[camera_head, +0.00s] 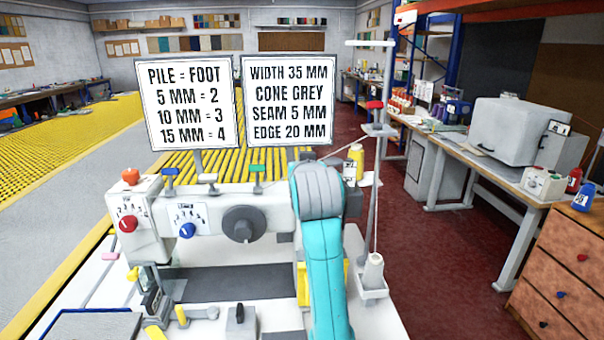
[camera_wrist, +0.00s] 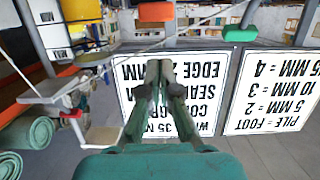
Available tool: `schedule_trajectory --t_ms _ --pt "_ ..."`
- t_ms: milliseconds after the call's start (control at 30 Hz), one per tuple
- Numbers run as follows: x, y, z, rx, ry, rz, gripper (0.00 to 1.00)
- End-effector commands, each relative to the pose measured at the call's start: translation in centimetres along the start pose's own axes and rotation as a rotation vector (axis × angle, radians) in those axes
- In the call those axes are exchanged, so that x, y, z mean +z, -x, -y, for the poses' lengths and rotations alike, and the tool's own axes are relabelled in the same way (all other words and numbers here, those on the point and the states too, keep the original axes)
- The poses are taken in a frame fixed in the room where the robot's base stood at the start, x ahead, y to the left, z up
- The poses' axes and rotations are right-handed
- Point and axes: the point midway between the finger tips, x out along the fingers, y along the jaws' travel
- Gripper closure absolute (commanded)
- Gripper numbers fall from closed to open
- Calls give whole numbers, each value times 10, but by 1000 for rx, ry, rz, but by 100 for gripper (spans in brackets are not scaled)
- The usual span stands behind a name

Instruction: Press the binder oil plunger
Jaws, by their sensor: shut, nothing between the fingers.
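The binding machine (camera_head: 205,205) stands on the white table in the head view. An orange-red cap (camera_head: 130,176) sits on top of its left end, and a red knob (camera_head: 127,223) is on its front. No label tells which is the oil plunger. My gripper (camera_wrist: 158,75) is shut and empty, with a gap to the orange block unclear. My teal arm hides its fingers in the head view.
Two signs (camera_head: 187,103) (camera_head: 288,100) stand behind the machine. A thread stand (camera_head: 380,130) with a white cone (camera_head: 373,270) rises at the right of my arm. A blue tab (camera_head: 170,172) stands on the machine top. The red floor aisle at right is clear.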

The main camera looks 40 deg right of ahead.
Motion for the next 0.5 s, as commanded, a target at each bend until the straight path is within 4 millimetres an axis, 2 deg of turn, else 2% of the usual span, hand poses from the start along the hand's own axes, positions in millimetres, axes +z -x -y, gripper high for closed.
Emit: schedule_trajectory --t_ms 200,333,500 --pt "-2 42 0 -1 -2 -5 100" --pt "-3 59 1 -1 -1 -6 100" --pt "-3 70 0 0 -1 -5 100"
